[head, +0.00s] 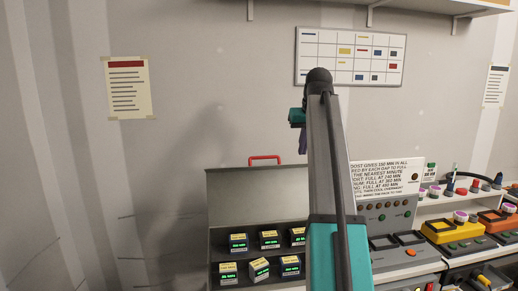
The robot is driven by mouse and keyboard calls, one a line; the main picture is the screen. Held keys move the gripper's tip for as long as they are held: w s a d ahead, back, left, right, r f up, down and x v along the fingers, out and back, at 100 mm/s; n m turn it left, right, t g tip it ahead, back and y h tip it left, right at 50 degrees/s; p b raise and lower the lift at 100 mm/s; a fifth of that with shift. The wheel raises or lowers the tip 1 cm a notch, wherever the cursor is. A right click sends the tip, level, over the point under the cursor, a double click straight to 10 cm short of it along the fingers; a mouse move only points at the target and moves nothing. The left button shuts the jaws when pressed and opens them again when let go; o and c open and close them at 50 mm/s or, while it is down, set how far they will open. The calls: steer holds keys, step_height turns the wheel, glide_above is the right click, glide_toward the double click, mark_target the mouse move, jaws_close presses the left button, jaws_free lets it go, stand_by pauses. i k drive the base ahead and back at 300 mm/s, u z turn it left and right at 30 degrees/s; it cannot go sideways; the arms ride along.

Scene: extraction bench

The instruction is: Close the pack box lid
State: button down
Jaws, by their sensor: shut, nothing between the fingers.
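The pack box (212,267) stands low in the middle of the head view, with its front cut off by the bottom edge. Its grey lid (240,195) stands up at the back, open, with a red handle (265,158) on its top edge. Several dark packs (238,241) with yellow labels and green displays sit in rows in the box. One front pack (259,268) looks turned. My gripper (303,143) is shut and empty, raised above and right of the handle, apart from the lid. My arm hides the box's right side.
A grey control panel (391,213) with a printed sign stands right of the box. Yellow (452,229) and orange (496,220) devices sit further right. A shelf (410,5) overhangs at top right. The wall holds a chart (350,57) and notices. The space left of the box looks clear.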

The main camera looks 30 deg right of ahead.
mark_target(251, 194)
steer(key=i, duration=0.95)
steer(key=u, duration=0.05)
